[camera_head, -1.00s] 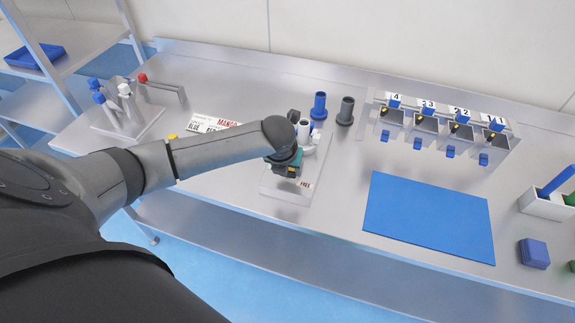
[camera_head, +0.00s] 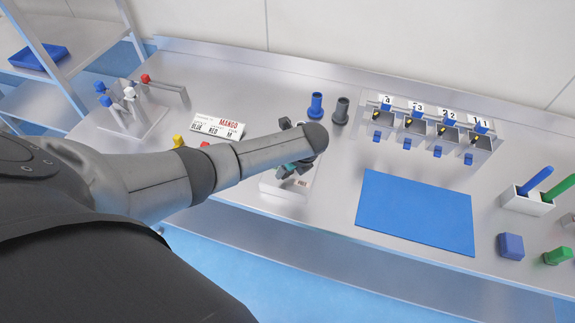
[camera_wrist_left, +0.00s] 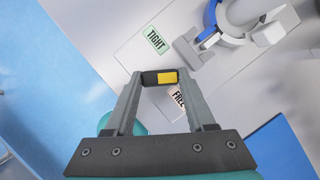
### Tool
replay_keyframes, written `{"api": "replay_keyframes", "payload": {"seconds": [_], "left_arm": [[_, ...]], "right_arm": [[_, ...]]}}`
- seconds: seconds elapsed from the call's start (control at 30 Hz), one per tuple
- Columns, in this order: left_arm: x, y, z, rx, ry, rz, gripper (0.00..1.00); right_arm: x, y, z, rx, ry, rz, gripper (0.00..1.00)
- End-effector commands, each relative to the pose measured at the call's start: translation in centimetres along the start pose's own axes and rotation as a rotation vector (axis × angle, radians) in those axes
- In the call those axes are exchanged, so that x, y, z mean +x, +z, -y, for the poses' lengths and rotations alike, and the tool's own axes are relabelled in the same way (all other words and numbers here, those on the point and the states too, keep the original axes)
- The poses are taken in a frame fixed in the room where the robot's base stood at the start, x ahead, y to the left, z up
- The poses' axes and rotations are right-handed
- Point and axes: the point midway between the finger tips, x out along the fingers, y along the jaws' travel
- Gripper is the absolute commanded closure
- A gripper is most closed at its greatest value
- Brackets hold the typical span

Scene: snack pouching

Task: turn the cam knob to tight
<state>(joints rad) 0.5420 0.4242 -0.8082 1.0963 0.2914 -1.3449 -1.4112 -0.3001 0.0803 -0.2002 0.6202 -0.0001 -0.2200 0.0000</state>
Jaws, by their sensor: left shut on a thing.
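The cam knob (camera_wrist_left: 159,78), a small black bar with a yellow part, is between the fingertips of my left gripper (camera_wrist_left: 160,82) in the left wrist view. The gripper is shut on it. The yellow part faces right in that view. A green TIGHT label (camera_wrist_left: 156,40) lies beyond the knob, and a white FREE label (camera_wrist_left: 178,97), partly hidden by a finger, lies on the near side. In the head view my left gripper (camera_head: 292,169) is over the pale fixture plate (camera_head: 270,184), and my wrist hides the knob. My right gripper is not in view.
A white clamp with a blue ring (camera_wrist_left: 214,14) stands close beside the knob. Blue (camera_head: 316,106) and dark (camera_head: 340,112) cylinders stand behind the fixture. A blue mat (camera_head: 416,213) lies clear to the right, with a numbered dispenser row (camera_head: 428,128) behind it.

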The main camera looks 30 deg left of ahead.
Motion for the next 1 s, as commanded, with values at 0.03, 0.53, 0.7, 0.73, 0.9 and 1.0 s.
{"api": "replay_keyframes", "payload": {"seconds": [0.03, 0.53, 0.7, 0.73, 0.9, 1.0], "left_arm": [[-0.1, 0.1, 0.1, -0.043, 0.018, 0.001, 1.00], [0.1, 0.1, 0.3, -0.426, 0.176, 0.001, 1.00], [0.1, 0.2, 0.3, -0.503, 0.208, 0.001, 1.00], [0.1, 0.2, 0.3, -0.515, 0.213, 0.001, 1.00], [0.1, 0.1, 0.3, -0.555, 0.230, 0.001, 1.00], [0.1, 0.2, 0.3, -0.567, 0.235, 0.002, 1.00]], "right_arm": [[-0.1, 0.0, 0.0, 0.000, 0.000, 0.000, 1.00], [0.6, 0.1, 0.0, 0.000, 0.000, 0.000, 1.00], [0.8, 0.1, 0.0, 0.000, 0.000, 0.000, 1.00], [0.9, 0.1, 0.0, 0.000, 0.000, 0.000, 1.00], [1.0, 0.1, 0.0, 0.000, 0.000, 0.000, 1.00], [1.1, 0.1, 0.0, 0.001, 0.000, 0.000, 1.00]]}}
